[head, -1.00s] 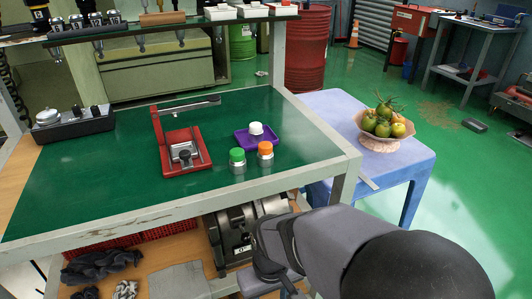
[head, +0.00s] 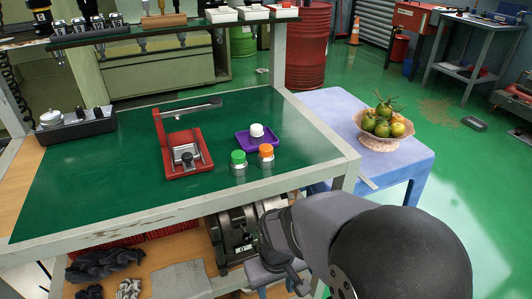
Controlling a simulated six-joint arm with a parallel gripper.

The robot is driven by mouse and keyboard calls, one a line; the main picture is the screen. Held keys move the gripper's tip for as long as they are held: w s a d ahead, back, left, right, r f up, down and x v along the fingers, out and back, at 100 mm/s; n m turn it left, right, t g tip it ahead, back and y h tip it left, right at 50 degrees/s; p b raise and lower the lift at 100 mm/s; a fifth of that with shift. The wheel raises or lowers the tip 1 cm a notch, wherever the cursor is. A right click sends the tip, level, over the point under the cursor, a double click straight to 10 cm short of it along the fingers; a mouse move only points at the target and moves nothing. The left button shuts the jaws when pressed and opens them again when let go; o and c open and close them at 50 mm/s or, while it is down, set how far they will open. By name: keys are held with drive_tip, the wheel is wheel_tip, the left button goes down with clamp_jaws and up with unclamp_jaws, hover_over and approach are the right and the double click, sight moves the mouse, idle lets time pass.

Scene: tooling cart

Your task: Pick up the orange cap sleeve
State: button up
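The orange cap sleeve (head: 266,150) sits on a silver body on the green cart top, near its front right. A similar piece with a green cap (head: 238,157) stands just left of it. A white capped piece (head: 257,130) sits on a purple tray (head: 244,141) behind them. My gripper (head: 279,277) is low in front of the cart, below the top's front edge and apart from the orange cap sleeve. Its fingers are dark and small here, so I cannot tell their opening.
A red press-like fixture (head: 183,155) with a raised lever stands left of the caps. A dark block with knobs (head: 76,126) is at the far left. The cart's front rail (head: 160,213) lies between my gripper and the top. A fruit bowl (head: 383,140) stands on a blue table at right.

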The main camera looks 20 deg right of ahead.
sight(270, 154)
drive_tip(key=w+d+r+t+p, duration=0.25)
drive_tip(key=d+r+p, duration=0.45)
drive_tip(key=p, duration=0.5)
drive_tip(key=w+d+r+t+p, duration=0.2)
drive_tip(key=w+d+r+p, duration=0.2)
drive_tip(key=d+p, duration=0.7)
drive_tip(key=a+r+t+y+p, duration=0.15)
drive_tip(key=r+t+p, duration=0.35)
drive_tip(key=r+p, duration=0.5)
drive_tip(key=a+r+t+p, duration=0.2)
drive_tip(key=r+t+p, duration=0.3)
drive_tip(key=r+p, duration=0.55)
drive_tip(key=w+a+b, duration=0.1)
drive_tip(key=a, duration=0.2)
drive_tip(key=w+a+f+n+y+b, duration=0.1)
drive_tip(key=a+b, duration=0.1)
drive_tip(key=a, duration=0.1)
drive_tip(key=a+n+t+y+b, duration=0.1)
drive_tip(key=a+b, duration=0.1)
drive_tip(key=a, duration=0.1)
drive_tip(key=shift+w+a+f, duration=0.1)
drive_tip(key=shift+w+f, duration=0.3)
drive_tip(key=shift+x, duration=1.1)
drive_tip(key=shift+w, duration=0.1)
